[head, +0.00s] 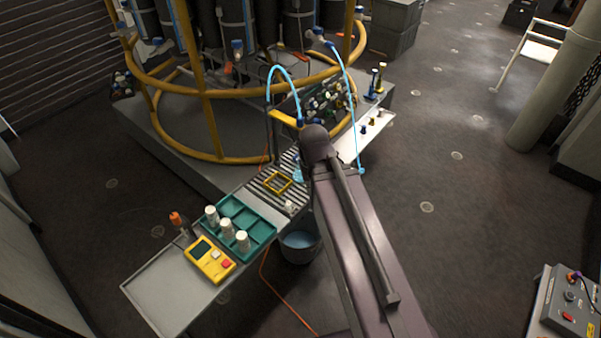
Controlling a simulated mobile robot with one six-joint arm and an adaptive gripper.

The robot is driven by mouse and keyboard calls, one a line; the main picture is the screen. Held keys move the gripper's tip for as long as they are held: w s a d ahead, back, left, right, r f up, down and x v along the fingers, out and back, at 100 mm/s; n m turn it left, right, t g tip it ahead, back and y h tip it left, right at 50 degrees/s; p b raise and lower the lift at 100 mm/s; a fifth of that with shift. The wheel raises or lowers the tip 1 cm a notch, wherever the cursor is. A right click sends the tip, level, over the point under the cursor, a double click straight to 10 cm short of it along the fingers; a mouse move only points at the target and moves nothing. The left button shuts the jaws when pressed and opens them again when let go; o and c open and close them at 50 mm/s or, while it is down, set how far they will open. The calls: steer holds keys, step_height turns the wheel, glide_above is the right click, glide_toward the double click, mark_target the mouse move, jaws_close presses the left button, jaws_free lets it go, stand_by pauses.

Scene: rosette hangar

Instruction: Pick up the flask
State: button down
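A small pale blue, glassy shape (297,173) stands at the far end of the slatted rack, just left of my arm. It may be the flask, but it is small and partly covered by my arm, so I cannot tell for sure. My arm runs from the bottom edge up to a rounded joint near the middle of the head view. My gripper does not show; the arm hides whatever lies behind it.
A teal tray (263,231) holds three white bottles. A yellow handheld meter (210,260) lies beside it on the grey bench (160,287). A yellow square frame (277,183) lies on the rack. A bucket (300,246) stands below. Yellow railing (205,100) rises behind.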

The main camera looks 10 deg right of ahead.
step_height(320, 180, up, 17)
steer(key=p, duration=1.7)
